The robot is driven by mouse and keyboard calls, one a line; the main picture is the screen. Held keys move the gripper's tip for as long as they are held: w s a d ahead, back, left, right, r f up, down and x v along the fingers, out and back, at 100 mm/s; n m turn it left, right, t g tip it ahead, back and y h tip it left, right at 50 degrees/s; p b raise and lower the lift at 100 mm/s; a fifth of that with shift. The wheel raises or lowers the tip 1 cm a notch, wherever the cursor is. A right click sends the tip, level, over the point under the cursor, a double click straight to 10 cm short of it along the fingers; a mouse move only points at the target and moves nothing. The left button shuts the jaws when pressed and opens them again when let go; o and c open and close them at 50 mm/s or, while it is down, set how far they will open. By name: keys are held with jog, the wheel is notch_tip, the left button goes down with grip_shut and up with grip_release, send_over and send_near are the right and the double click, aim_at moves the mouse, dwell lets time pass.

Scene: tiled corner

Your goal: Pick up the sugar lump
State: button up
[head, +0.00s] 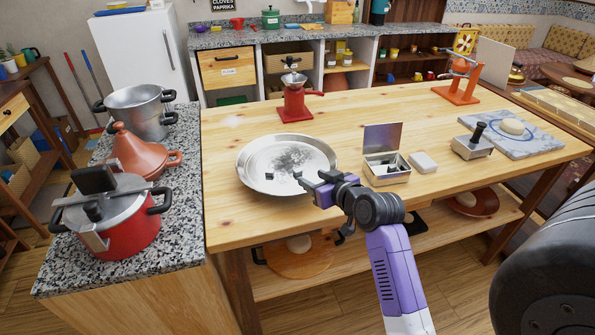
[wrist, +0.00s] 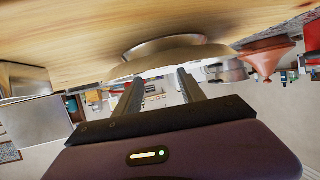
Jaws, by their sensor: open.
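No sugar lump can be made out for certain. A small whitish block (head: 423,162) lies on the wooden table just right of an open metal tin (head: 387,177); I cannot tell whether it is the lump. The tin has its lid up and holds small pale and dark pieces, too small to name. My gripper (head: 308,182) is open, with nothing seen between its fingers. In the head view it overlaps the right front rim of a wide metal pan (head: 262,179), left of the tin. In the wrist view the fingers (wrist: 160,76) point toward the pan's side (wrist: 172,46).
A red grinder (head: 295,100) stands behind the pan. A metal box with a dark knob (head: 472,146) and a marble slab (head: 541,142) are at the right. Pots and a clay tagine (head: 139,155) stand on the granite counter at left. The table's front left is clear.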

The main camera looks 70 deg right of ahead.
aim_at(298, 170)
jog(key=x, duration=0.4)
jog(key=p+x, duration=0.1)
jog(key=x, duration=0.2)
jog(key=shift+w+r, duration=0.2)
jog(key=shift+r, duration=0.15)
grip_shut()
